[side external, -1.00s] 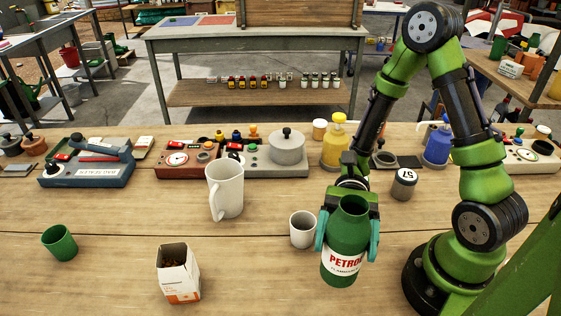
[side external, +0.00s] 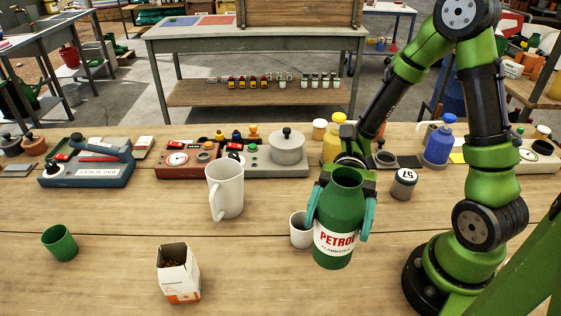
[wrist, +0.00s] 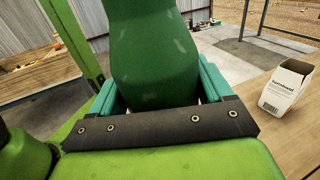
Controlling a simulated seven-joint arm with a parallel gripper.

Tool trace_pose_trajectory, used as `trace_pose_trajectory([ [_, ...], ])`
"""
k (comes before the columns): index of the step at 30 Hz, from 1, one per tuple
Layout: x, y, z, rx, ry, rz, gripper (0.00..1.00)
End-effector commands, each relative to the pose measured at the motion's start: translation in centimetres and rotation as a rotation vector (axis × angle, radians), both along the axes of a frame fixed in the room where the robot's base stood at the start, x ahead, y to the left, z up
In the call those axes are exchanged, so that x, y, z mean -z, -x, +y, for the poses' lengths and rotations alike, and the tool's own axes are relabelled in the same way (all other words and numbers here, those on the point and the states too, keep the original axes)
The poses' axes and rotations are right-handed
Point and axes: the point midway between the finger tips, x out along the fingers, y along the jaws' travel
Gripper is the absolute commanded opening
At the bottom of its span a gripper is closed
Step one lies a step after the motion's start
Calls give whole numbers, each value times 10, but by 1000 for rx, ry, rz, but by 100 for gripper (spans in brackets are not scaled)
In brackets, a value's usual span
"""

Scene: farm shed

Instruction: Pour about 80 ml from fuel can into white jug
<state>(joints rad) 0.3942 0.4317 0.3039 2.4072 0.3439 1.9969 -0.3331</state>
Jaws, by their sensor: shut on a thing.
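The fuel can (side external: 338,212) is a green bottle-shaped can with a white "PETROL" label and an open top. My gripper (side external: 341,205) is shut around its body, one teal finger on each side. The can is close to upright and appears raised above the bench. In the wrist view the green can (wrist: 153,55) fills the space between the fingers. The white jug (side external: 226,190) stands upright on the bench to the left of the can, its handle toward the viewer. The jug's inside is hidden.
A small white cup (side external: 300,230) stands just left of the can, partly hidden behind it. An open carton (side external: 179,275) and a green cup (side external: 60,243) are at front left. A hotplate with a pot (side external: 287,148) is behind the jug. Bench between carton and can is clear.

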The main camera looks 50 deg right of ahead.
Motion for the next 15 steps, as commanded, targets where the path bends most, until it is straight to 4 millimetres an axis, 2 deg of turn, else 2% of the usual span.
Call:
trace_pose_trajectory([
  [8, 2, -47, 13, 179, 0, -21, 37],
  [15, 2, -112, 20, 425, 1, -25, 37],
])
